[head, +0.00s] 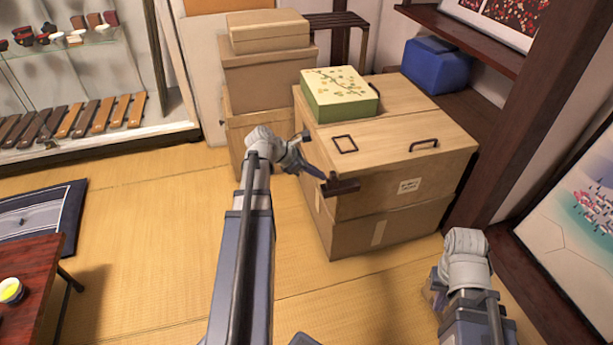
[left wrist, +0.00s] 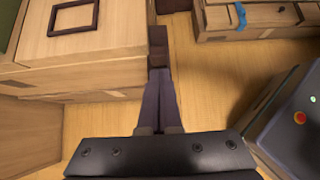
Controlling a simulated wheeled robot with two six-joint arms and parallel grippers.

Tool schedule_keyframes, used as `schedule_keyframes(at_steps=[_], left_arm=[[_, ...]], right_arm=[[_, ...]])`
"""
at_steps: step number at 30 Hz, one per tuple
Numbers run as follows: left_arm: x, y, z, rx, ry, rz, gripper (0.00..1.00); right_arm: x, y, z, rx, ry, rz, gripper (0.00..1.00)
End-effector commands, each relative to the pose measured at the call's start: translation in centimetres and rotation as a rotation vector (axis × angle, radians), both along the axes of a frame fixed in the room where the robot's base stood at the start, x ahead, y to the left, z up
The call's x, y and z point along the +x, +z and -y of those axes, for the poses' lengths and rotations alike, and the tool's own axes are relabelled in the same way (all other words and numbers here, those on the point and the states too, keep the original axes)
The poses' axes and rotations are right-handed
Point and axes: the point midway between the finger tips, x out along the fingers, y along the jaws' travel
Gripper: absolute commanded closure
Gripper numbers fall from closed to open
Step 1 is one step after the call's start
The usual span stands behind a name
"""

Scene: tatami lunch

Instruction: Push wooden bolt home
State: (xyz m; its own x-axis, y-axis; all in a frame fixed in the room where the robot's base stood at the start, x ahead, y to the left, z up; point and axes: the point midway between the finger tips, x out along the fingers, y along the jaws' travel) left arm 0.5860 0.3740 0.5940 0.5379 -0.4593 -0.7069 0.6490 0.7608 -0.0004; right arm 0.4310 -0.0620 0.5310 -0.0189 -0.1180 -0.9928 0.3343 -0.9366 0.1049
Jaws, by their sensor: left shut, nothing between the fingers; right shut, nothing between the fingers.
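The dark brown wooden bolt (head: 343,186) sits at the front left corner of the large wooden chest (head: 400,195), with one end jutting out past the corner. My left gripper (head: 322,176) is shut and empty, its fingertips at the jutting end of the bolt. In the left wrist view the shut fingers (left wrist: 160,80) point straight at the bolt (left wrist: 158,48); whether they touch it I cannot tell. The chest (left wrist: 75,50) fills the left of that view. My right arm shows at the lower right of the head view, but its fingers are hidden.
A green floral box (head: 340,100) rests on the chest, beside dark handles (head: 424,145). Cardboard-coloured boxes (head: 265,75) stand behind. A blue bundle (head: 436,66) lies to the right.

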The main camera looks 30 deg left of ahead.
Motion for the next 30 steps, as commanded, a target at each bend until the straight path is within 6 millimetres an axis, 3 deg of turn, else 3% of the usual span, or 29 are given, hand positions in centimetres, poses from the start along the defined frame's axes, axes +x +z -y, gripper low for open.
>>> schedule_keyframes(at_steps=[16, 24, 30], left_arm=[[0.9, 0.0, 0.7, 0.001, -0.001, 0.0, 1.0], [4.4, 0.0, 3.7, 0.001, -0.004, 0.0, 1.0], [5.0, 0.0, 4.3, -0.001, 0.0, 0.001, 1.0]], right_arm=[[0.0, 0.0, 0.0, 0.0, 0.0, 0.0, 1.0], [0.0, 0.0, 0.0, 0.0, 0.0, 0.0, 1.0], [0.0, 0.0, 0.0, 0.0, 0.0, 0.0, 1.0]])
